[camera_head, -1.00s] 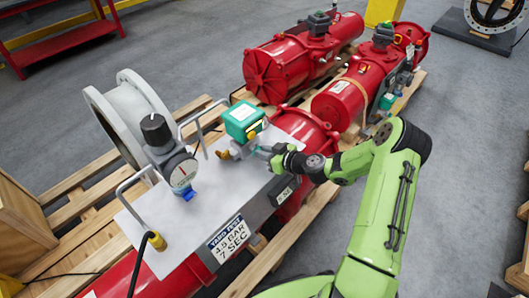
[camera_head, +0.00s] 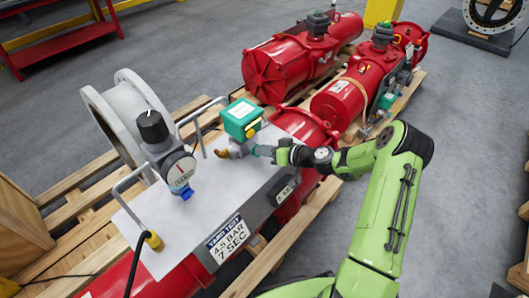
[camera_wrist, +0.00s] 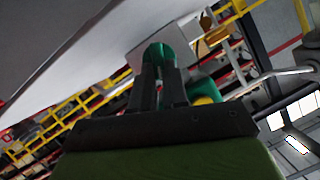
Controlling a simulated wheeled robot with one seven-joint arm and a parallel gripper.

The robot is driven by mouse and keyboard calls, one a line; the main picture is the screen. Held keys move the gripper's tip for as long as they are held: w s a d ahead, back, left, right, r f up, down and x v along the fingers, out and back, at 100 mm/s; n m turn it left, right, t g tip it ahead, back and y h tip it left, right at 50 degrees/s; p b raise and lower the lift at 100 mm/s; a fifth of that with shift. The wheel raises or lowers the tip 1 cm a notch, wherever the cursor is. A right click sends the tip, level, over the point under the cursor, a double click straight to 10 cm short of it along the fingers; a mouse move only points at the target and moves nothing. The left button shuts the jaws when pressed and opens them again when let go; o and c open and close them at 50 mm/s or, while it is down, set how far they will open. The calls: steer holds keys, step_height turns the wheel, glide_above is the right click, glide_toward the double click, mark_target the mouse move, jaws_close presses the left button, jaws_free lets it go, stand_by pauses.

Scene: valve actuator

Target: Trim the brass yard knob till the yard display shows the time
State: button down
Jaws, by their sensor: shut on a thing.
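My gripper (camera_head: 262,150) is at the right side of the grey valve block (camera_head: 236,148), which sits under a green box on the white plate. In the wrist view its fingers (camera_wrist: 160,72) are shut, with teal showing between their tips, against the grey block. The brass yard knob is hidden at the fingertips; I cannot make out its surface. The yard display (camera_head: 287,191) is a small panel on the plate's front edge; its digits are too small to read. The sign (camera_head: 227,239) reads "YARD TEST 4.5 BAR 7 SEC".
A gauge (camera_head: 180,172) with a black knob (camera_head: 152,127) stands left on the plate (camera_head: 192,215), between metal handles. A brass fitting (camera_head: 222,153) projects left of the valve block. A green box (camera_head: 241,118) rises above it. Red actuators (camera_head: 300,62) lie behind on pallets.

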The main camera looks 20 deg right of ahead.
steer(key=m+y, duration=0.1)
steer(key=m+b, duration=0.1)
steer(key=m+y, duration=0.1)
steer(key=m, duration=0.1)
steer(key=shift+w+d+f+g+y, duration=0.2)
steer(key=shift+d+f+g+y, duration=0.1)
steer(key=shift+d, duration=0.05)
steer(key=shift+b, duration=0.3)
steer(key=c, duration=1.1)
jaws_free()
steer(key=shift+c, duration=0.2)
steer(key=p+v, duration=0.3)
steer(key=v, duration=1.2)
steer(key=shift+s+d, duration=0.2)
steer(key=shift+d, duration=0.1)
